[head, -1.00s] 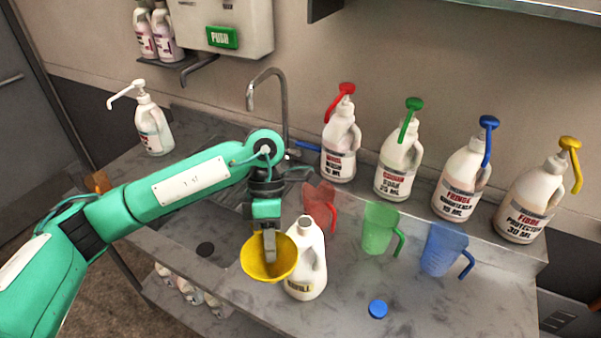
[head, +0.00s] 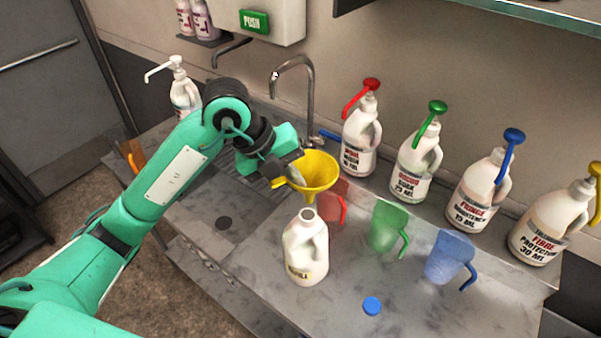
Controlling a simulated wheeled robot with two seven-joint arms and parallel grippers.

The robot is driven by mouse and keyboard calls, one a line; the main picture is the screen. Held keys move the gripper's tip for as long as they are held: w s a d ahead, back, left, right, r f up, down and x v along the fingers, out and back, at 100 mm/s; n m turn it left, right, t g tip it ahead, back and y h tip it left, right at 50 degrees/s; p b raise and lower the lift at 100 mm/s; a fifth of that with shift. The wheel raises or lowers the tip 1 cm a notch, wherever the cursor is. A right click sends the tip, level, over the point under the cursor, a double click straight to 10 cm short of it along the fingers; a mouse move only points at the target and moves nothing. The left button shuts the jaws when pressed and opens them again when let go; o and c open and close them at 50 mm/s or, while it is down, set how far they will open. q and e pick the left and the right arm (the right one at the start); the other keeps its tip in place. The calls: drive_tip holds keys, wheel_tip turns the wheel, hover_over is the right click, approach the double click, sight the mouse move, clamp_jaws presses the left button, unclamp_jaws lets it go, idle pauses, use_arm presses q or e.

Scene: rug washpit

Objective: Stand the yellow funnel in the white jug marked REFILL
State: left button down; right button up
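The yellow funnel (head: 318,171) is in the head view, upright, its wide mouth facing up. My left gripper (head: 290,178) is shut on the funnel's left rim. The white jug marked REFILL (head: 305,250) stands on the steel counter with its open neck up and its handle on the right. The funnel is above the jug, its narrow spout close over the jug's neck. I cannot tell whether the spout tip touches or enters the neck. My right gripper is not in view.
Red (head: 333,201), green (head: 387,226) and blue (head: 450,258) measuring cups stand right of the jug. A blue cap (head: 372,305) lies on the counter (head: 335,310). Several pump bottles line the back ledge. A tap (head: 305,85) and sink are behind my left arm.

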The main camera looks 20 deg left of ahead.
use_arm(q)
drive_tip(key=shift+a+f+b, duration=0.1)
drive_tip(key=shift+f+b, duration=2.85)
drive_tip(key=shift+f, duration=0.85)
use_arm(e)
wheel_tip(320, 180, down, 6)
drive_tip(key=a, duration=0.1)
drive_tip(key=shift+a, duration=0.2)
use_arm(q)
drive_tip(key=c, duration=1.6)
unclamp_jaws()
drive_tip(key=shift+o, duration=0.2)
drive_tip(key=shift+r, duration=0.1)
